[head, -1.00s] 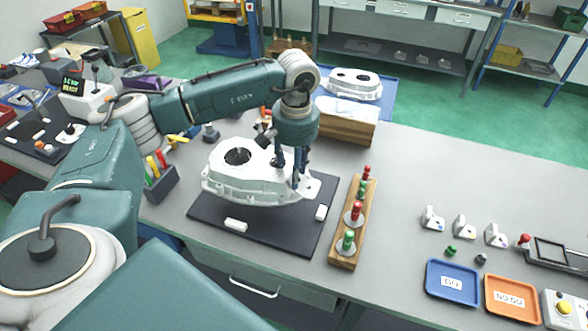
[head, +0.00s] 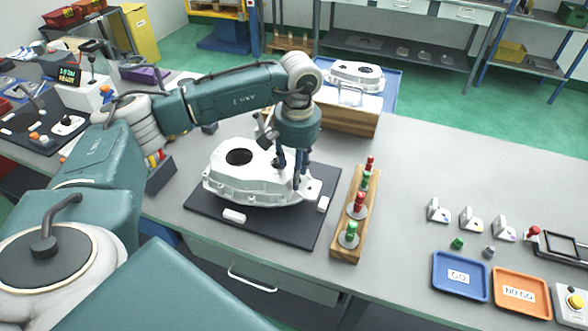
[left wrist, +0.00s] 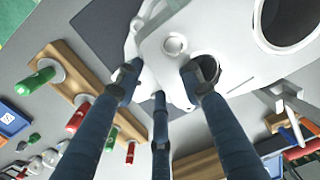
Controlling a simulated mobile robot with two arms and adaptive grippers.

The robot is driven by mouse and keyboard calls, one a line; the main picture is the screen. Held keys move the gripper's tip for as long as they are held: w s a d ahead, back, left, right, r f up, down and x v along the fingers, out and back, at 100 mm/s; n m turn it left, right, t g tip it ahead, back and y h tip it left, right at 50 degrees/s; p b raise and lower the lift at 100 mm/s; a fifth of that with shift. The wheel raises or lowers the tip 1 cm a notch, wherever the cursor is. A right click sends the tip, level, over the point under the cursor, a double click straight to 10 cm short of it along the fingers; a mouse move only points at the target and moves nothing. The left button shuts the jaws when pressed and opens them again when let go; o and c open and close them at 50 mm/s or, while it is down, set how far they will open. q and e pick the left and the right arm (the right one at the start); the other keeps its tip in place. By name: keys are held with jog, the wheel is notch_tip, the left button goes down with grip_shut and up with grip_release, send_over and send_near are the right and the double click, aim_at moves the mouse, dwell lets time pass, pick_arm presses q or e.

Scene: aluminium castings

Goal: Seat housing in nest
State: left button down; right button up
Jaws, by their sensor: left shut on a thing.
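The housing (head: 262,178) is a white casting with a large round hole, above the dark nest plate (head: 275,228). White locating blocks show at the plate's front (head: 234,216) and right (head: 323,204). My left gripper (head: 291,180) is shut on the housing's right end, fingers pointing down. In the left wrist view the fingers (left wrist: 160,85) close around the housing's end, near a small boss and a round hole on the casting (left wrist: 235,50). The housing looks level and very low over the plate; I cannot tell whether it touches. Its underside is hidden. My right gripper is not in view.
A wooden rack (head: 347,240) with red and green handled gauges stands close right of the plate. Behind is a wooden box (head: 350,120), with another white casting (head: 356,74) beyond. Blue (head: 460,276) and orange (head: 521,292) trays lie right. Bench between is clear.

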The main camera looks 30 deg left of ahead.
pick_arm(q)
jog(key=shift+f+b, duration=0.35)
jog(key=shift+f, duration=0.3)
jog(key=shift+b, duration=0.5)
dwell(1.5)
jog(key=shift+f+b, duration=1.3)
jog(key=shift+f, duration=0.15)
jog(key=c, duration=1.1)
grip_release()
jog(key=shift+o, duration=0.4)
jog(key=shift+s+d+f, duration=0.1)
jog(key=shift+s+d, duration=0.05)
jog(key=shift+s, duration=0.05)
jog(key=shift+w+r, duration=0.1)
jog(key=shift+r, duration=0.2)
notch_tip(320, 180, up, 12)
jog(key=shift+d+f, duration=0.15)
jog(key=shift+d, duration=0.05)
